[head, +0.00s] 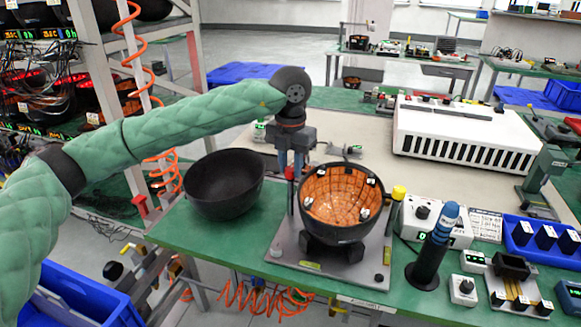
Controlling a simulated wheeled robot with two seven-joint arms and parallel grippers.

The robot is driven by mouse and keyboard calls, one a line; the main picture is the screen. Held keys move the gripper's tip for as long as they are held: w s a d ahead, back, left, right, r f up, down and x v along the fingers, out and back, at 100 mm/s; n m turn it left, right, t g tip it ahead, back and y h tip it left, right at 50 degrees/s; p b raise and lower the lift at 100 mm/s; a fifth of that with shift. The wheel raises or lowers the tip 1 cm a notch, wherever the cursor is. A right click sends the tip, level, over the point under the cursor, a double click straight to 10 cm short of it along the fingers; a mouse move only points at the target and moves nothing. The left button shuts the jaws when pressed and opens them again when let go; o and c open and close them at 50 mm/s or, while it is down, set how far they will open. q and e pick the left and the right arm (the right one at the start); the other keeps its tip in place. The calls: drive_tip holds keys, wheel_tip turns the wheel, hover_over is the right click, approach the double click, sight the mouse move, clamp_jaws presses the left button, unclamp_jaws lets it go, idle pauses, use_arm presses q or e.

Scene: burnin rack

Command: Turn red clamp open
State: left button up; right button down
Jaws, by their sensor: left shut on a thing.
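The red clamp (290,174) shows as a small red piece at the top of a post on the left side of a grey fixture plate (285,245). My left gripper (291,165) points down over it, its fingers closed around the clamp's top and hiding part of it. On the plate, a dark bowl-shaped shell (342,236) with an orange, tiled inside sits in a black cradle. A yellow-topped post (398,192) stands on the shell's right side. My right gripper is out of view.
An empty black bowl (224,183) stands left of the fixture on the green bench (195,225). A white vented box (465,135) is behind right. A dark holder with a blue-topped tool (432,250), a control box and blue trays crowd the right side.

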sight(291, 168)
use_arm(q)
drive_tip(key=shift+w+r, duration=0.1)
drive_tip(key=shift+r, duration=0.05)
drive_tip(key=o, duration=1)
drive_tip(key=shift+r, duration=0.4)
wheel_tip(291, 168, up, 7)
drive_tip(key=shift+f+b, duration=0.1)
drive_tip(key=shift+b, duration=0.45)
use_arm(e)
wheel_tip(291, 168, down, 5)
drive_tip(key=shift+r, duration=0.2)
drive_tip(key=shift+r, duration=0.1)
